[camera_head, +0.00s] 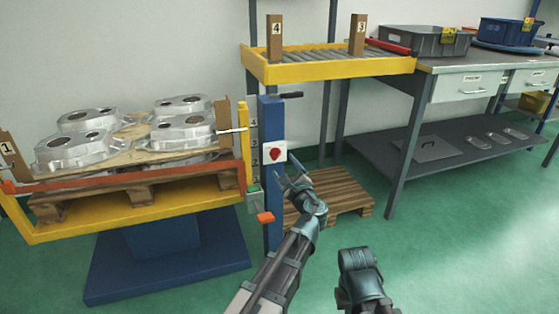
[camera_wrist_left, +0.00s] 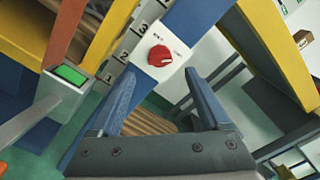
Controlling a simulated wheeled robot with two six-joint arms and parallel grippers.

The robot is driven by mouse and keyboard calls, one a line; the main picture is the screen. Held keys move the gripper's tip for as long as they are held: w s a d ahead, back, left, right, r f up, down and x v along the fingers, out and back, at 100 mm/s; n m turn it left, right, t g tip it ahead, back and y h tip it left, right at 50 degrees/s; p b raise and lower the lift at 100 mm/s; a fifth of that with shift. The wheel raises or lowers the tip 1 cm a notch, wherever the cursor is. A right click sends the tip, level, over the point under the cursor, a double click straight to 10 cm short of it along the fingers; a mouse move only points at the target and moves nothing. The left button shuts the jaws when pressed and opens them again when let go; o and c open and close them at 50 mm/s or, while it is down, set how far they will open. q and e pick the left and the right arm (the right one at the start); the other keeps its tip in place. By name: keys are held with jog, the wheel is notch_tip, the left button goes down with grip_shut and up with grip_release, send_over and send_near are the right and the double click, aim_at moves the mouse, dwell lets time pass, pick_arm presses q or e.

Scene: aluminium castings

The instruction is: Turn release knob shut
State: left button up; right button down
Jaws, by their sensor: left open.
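The release knob is a round red knob (camera_head: 275,154) on a white plate fixed to a blue post (camera_head: 272,115). In the left wrist view the knob (camera_wrist_left: 161,55) lies just beyond and between my open fingertips, with small unreadable lettering on its plate. My left gripper (camera_head: 287,177) is just below and in front of the knob in the head view; its two fingers (camera_wrist_left: 160,80) are spread and empty, and no contact with the knob shows. My right arm's end (camera_head: 360,272) is low at the front, with its fingers not visible.
A green button (camera_wrist_left: 70,74) on a grey box and an orange lever (camera_head: 265,217) sit beside the post. Castings (camera_head: 75,150) lie on a pallet in a yellow lift frame (camera_head: 140,217) at left. A roller conveyor (camera_head: 330,71) and workbench (camera_head: 465,64) stand at right.

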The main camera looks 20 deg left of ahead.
aim_at(278, 157)
pick_arm(q)
jog(key=shift+x, duration=2.65)
grip_shut()
